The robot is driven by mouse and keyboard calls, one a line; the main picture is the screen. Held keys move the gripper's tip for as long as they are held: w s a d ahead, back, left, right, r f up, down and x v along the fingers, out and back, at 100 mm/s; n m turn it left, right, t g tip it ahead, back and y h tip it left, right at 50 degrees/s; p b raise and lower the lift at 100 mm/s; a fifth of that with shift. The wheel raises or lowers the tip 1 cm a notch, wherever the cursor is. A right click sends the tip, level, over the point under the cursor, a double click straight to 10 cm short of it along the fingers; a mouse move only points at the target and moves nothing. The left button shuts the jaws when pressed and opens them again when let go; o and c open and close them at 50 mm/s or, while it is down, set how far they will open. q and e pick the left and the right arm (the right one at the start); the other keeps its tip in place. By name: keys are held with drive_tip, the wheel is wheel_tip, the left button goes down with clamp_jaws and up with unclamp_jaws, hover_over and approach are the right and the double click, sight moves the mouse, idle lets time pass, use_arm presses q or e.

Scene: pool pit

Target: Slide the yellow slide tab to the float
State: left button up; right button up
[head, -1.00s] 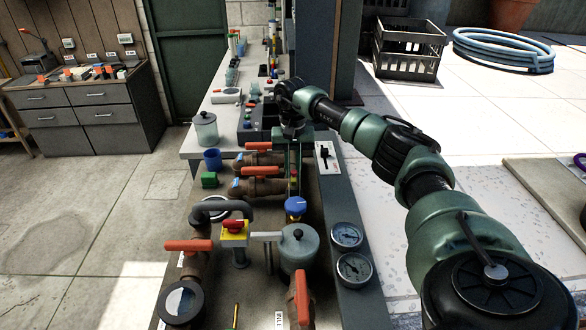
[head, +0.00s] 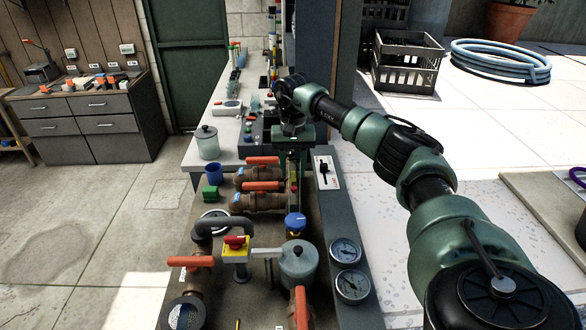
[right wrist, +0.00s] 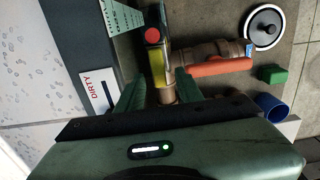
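A clear upright tube with a round red part (right wrist: 152,36) and a yellow part (right wrist: 158,68) stands beyond my right fingertips in the right wrist view. The red part may be the float and the yellow part the slide tab; I cannot tell for sure. My right gripper (right wrist: 160,82) is open, its green fingers on either side of the yellow part's lower end, with nothing visibly clamped. In the head view my right gripper (head: 294,160) hangs over the pipe bench beside the tube, hiding much of it. My left gripper is out of view.
Red-handled pipe valves (head: 262,186) lie just left of the gripper. A switch plate (head: 327,173) marked DIRTY in the wrist view stands right of it. A blue-capped fitting (head: 295,222), a lidded pot (head: 298,264) and gauges (head: 345,250) are nearer.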

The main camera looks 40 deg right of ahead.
drive_tip(key=shift+r, duration=0.1)
drive_tip(key=shift+r, duration=0.35)
wheel_tip(320, 180, up, 7)
drive_tip(key=shift+f+b, duration=0.1)
drive_tip(key=shift+b, duration=1)
